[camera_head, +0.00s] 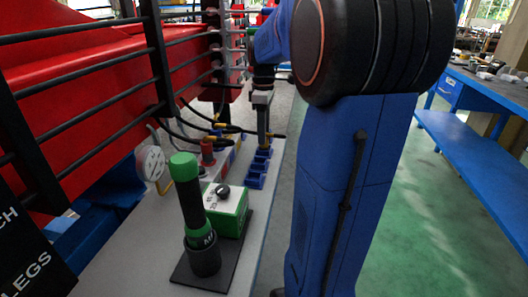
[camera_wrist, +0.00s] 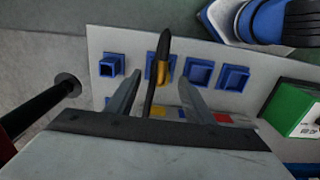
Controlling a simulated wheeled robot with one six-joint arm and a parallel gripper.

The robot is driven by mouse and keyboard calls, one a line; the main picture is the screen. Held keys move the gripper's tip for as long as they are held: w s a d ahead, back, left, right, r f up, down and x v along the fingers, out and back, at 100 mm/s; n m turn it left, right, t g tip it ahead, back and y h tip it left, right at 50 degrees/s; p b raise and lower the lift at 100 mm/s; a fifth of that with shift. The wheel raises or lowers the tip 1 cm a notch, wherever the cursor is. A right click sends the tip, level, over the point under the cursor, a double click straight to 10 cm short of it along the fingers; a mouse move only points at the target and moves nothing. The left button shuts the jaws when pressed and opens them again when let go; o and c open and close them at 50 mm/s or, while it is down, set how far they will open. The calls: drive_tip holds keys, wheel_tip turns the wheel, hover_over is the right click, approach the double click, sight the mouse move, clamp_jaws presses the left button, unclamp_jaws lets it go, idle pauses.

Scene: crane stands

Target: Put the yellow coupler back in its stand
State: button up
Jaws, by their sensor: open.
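The yellow coupler (camera_wrist: 160,72) shows in the wrist view as a yellow band with a dark tip and a black hose. It lies between the two open fingers of my gripper (camera_wrist: 160,98), with a gap on each side. Behind it is a blue square stand (camera_wrist: 151,66), partly hidden; I cannot tell whether the coupler sits in it. In the head view my gripper (camera_head: 263,128) points down above the row of blue stands (camera_head: 257,180); the coupler cannot be made out clearly there.
Other blue sockets (camera_wrist: 198,71) line the grey bench top (camera_head: 120,265). A green box (camera_head: 228,210) and a green-capped black cylinder (camera_head: 190,195) stand at the front. Red machinery with black bars (camera_head: 100,80) is at left. Hoses hang near the gripper.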

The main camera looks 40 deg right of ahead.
drive_tip(key=shift+r, duration=1.5)
wheel_tip(320, 180, up, 17)
drive_tip(key=shift+r, duration=0.2)
